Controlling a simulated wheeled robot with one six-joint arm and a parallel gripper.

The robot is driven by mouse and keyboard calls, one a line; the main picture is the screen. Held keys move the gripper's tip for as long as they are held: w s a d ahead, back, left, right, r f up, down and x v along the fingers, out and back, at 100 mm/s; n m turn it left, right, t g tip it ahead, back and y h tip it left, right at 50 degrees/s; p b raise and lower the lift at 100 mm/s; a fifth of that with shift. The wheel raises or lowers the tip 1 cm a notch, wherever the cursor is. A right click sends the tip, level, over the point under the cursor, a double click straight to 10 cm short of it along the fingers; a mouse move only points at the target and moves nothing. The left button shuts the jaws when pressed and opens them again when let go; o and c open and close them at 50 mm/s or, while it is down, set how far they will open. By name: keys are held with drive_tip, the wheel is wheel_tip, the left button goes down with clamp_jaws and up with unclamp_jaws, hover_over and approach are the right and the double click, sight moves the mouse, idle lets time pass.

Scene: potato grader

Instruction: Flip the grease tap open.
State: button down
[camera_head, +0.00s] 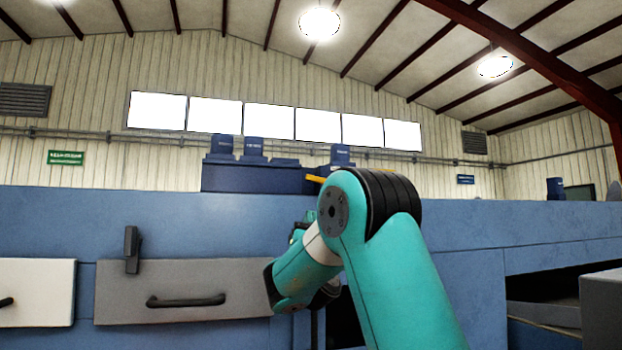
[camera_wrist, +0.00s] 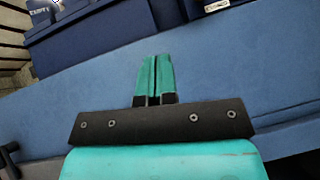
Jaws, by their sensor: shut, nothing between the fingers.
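My gripper (camera_wrist: 154,78) shows in the wrist view, its two teal fingers closed together with nothing between them. It is in front of the plain blue machine panel (camera_wrist: 230,85). In the head view my arm hides most of the gripper. I cannot pick out the grease tap for certain. A small yellow piece (camera_head: 316,179) shows just left of my arm's elbow at the panel's top edge; it may be a tap handle, but it is too small and partly hidden to tell. No yellow piece shows in the wrist view.
A grey drawer front (camera_head: 190,285) with a black handle and a black upright latch (camera_head: 132,248) is left of my arm. A white panel (camera_head: 38,292) is farther left. Navy boxes (camera_head: 262,178) stand along the machine top. A dark opening (camera_head: 545,288) is at right.

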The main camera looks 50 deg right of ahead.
drive_tip(key=p+x, duration=0.1)
drive_tip(key=x, duration=0.1)
drive_tip(key=p+x, duration=0.4)
drive_tip(key=shift+s+r, duration=0.2)
drive_tip(key=shift+r, duration=0.2)
drive_tip(key=r+p, duration=0.2)
drive_tip(key=shift+s+d+r, duration=0.15)
drive_tip(key=shift+s+r, duration=0.1)
drive_tip(key=shift+r, duration=0.05)
drive_tip(key=shift+d+m+g+h+p, duration=0.1)
drive_tip(key=shift+m+g+h+p, duration=0.2)
